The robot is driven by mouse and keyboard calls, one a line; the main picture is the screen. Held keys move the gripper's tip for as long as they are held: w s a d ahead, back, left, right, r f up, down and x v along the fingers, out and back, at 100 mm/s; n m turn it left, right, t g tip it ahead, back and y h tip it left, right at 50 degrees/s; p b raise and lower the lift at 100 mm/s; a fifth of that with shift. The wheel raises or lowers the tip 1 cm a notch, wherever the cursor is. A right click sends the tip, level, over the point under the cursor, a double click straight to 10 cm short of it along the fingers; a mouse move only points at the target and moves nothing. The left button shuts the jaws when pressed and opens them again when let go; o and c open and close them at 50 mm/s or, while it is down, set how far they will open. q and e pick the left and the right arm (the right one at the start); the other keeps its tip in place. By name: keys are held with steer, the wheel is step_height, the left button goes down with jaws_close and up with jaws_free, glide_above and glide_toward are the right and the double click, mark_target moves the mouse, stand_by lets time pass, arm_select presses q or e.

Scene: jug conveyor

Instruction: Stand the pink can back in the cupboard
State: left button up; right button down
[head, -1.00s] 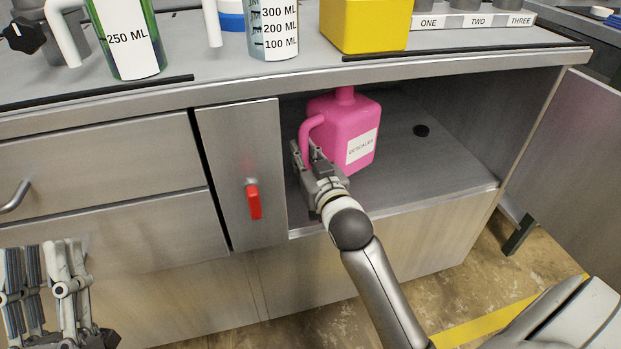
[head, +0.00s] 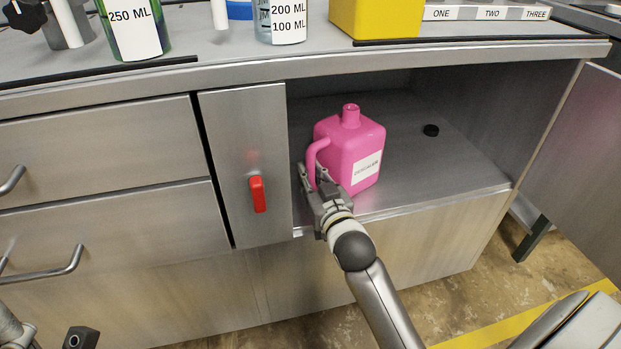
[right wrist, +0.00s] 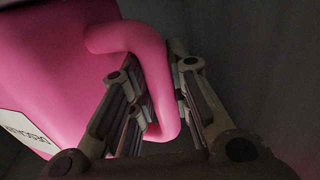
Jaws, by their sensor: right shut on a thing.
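The pink can (head: 349,150) stands upright, or nearly so, on the cupboard floor (head: 440,170), near the front left of the open cupboard. Its white label faces front right and its spout is on top. My right gripper (head: 317,180) is shut on the can's handle at the left side. In the right wrist view the fingers (right wrist: 155,105) lie on both sides of the pink handle (right wrist: 150,65). Whether the can's base touches the floor is hard to tell. Only small parts of my left arm show at the bottom left edge; its finger state is unclear.
A small black disc (head: 430,130) lies on the cupboard floor, right of the can. A panel with a red handle (head: 258,194) is left of the opening. The open door (head: 585,160) stands at the right. The benchtop edge (head: 420,62) overhangs the opening.

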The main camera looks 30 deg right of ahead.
steer(key=shift+r, duration=0.15)
steer(key=c, duration=1.8)
jaws_free()
steer(key=shift+f, duration=0.2)
steer(key=o, duration=0.4)
steer(key=shift+o, duration=0.2)
